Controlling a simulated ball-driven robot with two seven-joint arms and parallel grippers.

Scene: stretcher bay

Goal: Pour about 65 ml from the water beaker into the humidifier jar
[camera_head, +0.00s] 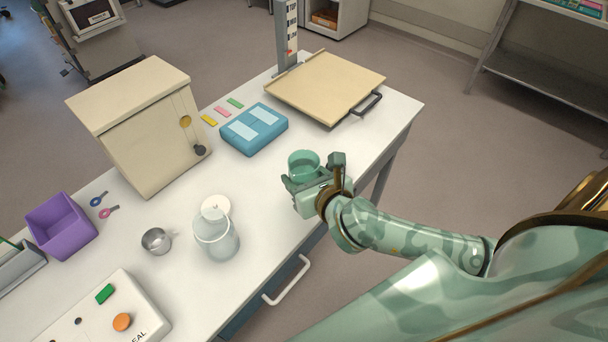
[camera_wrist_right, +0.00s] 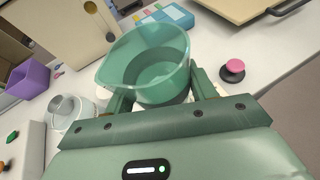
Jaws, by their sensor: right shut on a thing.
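The water beaker (camera_head: 304,165) is a clear, green-tinted vessel. My right gripper (camera_head: 307,184) is shut on it and holds it near the table's right edge. The wrist view shows the beaker (camera_wrist_right: 147,62) between the two fingers, with a darker teal layer low inside that looks like water; its volume cannot be read. The humidifier jar, a clear glass jar (camera_head: 217,239), stands on the table to the left of and nearer than the beaker, apart from it. A white round disc (camera_head: 215,206) shows at the jar's far side. My left gripper is not in view.
A small metal cup (camera_head: 156,241) stands left of the jar, a white control box (camera_head: 95,318) in front. Behind are a beige cabinet (camera_head: 149,135), blue case (camera_head: 253,130) and beige board (camera_head: 328,84). The tabletop between beaker and jar is clear.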

